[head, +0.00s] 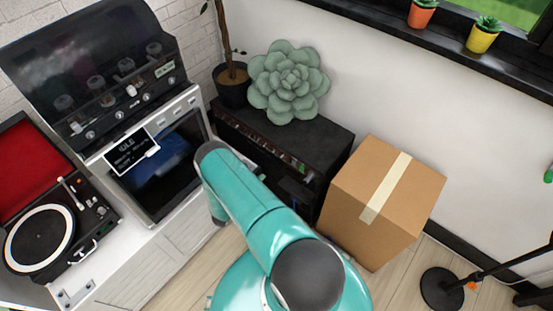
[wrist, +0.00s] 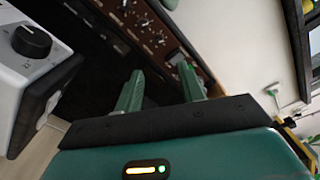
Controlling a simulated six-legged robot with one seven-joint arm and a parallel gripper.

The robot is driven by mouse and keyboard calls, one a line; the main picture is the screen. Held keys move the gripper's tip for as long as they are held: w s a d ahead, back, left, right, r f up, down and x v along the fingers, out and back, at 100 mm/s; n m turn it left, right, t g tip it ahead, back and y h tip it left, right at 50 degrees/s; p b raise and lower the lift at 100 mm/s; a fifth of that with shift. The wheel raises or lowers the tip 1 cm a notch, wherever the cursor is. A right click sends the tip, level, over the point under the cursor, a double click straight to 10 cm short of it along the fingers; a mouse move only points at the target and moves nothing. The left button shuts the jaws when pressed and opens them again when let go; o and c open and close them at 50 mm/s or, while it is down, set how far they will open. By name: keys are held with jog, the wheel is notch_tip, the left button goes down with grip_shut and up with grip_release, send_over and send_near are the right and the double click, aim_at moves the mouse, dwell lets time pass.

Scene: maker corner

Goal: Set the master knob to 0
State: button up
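In the wrist view, a round black knob (wrist: 32,42) with a light pointer mark sits on a white-faced device (wrist: 50,62) at the left edge. Several smaller knobs sit on a dark panel with a wood-brown edge (wrist: 145,25) at the top. I cannot read any label or scale, so I cannot tell which knob is the master knob. My gripper (wrist: 160,90) is open and empty, its two green fingers apart below the panel, touching no knob that I can see. In the head view my teal arm hides the gripper.
In the head view, a black cabinet (head: 320,136) with a row of controls bears a succulent-shaped cushion (head: 288,82). A cardboard box (head: 375,200) stands to its right. A white machine with a dark screen (head: 165,165) and a turntable (head: 45,235) are at left.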

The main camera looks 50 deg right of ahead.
aim_at(282, 156)
jog(key=w+d, duration=0.1)
jog(key=d, duration=1.2)
jog(key=shift+w+d, duration=0.15)
jog(key=shift+d, duration=0.1)
jog(key=shift+f, duration=0.1)
jog(key=shift+c, duration=0.5)
grip_shut()
